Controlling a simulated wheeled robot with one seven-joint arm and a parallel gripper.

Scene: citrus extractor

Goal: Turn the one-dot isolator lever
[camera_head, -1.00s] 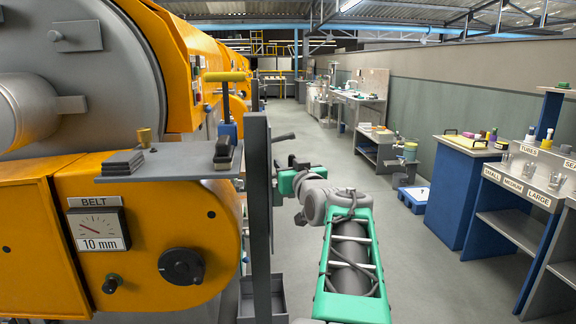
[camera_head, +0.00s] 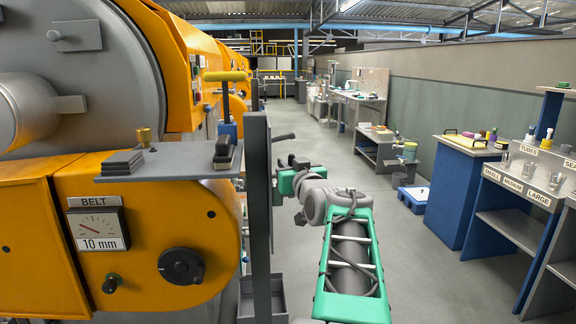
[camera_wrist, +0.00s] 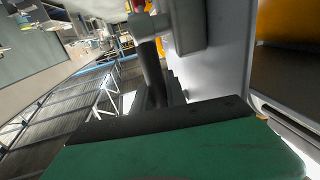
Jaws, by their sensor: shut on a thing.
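My gripper (camera_head: 279,181) is at the right side of a tall grey post, in the middle of the head view; the post hides its fingertips. In the wrist view my gripper (camera_wrist: 163,98) is shut on a dark lever (camera_wrist: 152,72). The lever runs up from the jaws to a light grey hub (camera_wrist: 148,27), with a small red part above it. I cannot see any dot mark, so the frames do not show which lever this is. Another dark handle (camera_head: 284,137) sticks out to the right of the post, above my gripper.
The grey post (camera_head: 259,215) stands close beside my gripper. An orange machine (camera_head: 140,235) with a belt gauge (camera_head: 98,224) and a grey shelf (camera_head: 175,164) fills the left. The aisle floor (camera_head: 400,240) is open; blue cabinets (camera_head: 460,190) stand at the right.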

